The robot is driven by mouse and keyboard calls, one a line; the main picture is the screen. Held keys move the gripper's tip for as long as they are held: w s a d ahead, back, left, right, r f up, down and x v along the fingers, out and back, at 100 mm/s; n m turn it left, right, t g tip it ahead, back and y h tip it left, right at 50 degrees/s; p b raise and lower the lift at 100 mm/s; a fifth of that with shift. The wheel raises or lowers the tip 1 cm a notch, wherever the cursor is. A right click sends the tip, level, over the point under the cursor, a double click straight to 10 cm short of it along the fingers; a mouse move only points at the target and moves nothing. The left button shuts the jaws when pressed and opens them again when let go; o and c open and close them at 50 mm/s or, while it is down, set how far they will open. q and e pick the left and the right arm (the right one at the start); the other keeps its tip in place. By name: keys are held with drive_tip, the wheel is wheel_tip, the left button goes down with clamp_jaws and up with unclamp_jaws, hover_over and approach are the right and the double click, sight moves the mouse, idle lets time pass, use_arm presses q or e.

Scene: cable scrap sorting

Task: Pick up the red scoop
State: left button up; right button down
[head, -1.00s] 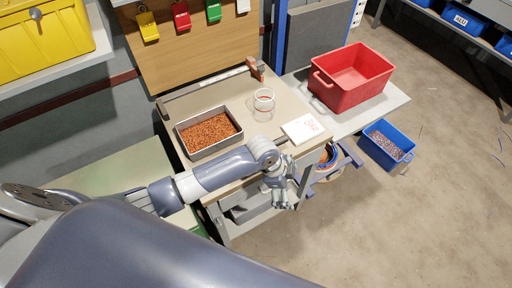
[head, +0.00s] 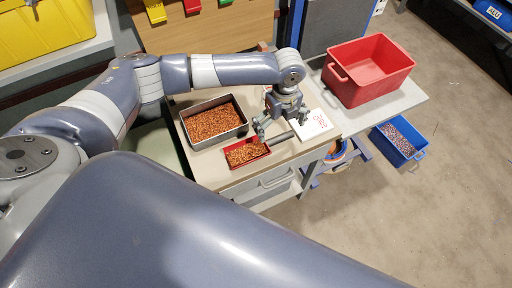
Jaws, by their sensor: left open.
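The red scoop (head: 245,154) lies near the front edge of the workbench, filled with copper-coloured granules. Its grey handle (head: 283,138) points right, toward the white card. My left gripper (head: 282,130) is open, pointing down over the handle, with one finger on each side of it as seen from the head. I cannot tell whether the fingers touch the handle. My right gripper is not in view.
A grey metal tray (head: 214,105) of copper granules stands left of the gripper. A white card (head: 315,126) lies to the right. A large red bin (head: 367,95) stands on the right-hand table, and a blue bin (head: 415,150) is on the floor.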

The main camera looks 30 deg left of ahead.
sight(280, 137)
use_arm(q)
drive_tip(key=shift+w+d+f+p, duration=0.1)
drive_tip(key=shift+f+p, duration=0.1)
drive_tip(key=shift+f, duration=0.9)
drive_tip(key=shift+w+a+f+p, duration=0.1)
drive_tip(key=shift+f+p, duration=0.15)
drive_tip(key=shift+f, duration=0.9)
drive_tip(key=shift+w+d+f+p, duration=0.1)
drive_tip(key=shift+f+p, duration=0.1)
drive_tip(key=shift+f, duration=0.9)
drive_tip(key=shift+r, duration=0.1)
drive_tip(key=c, duration=1.3)
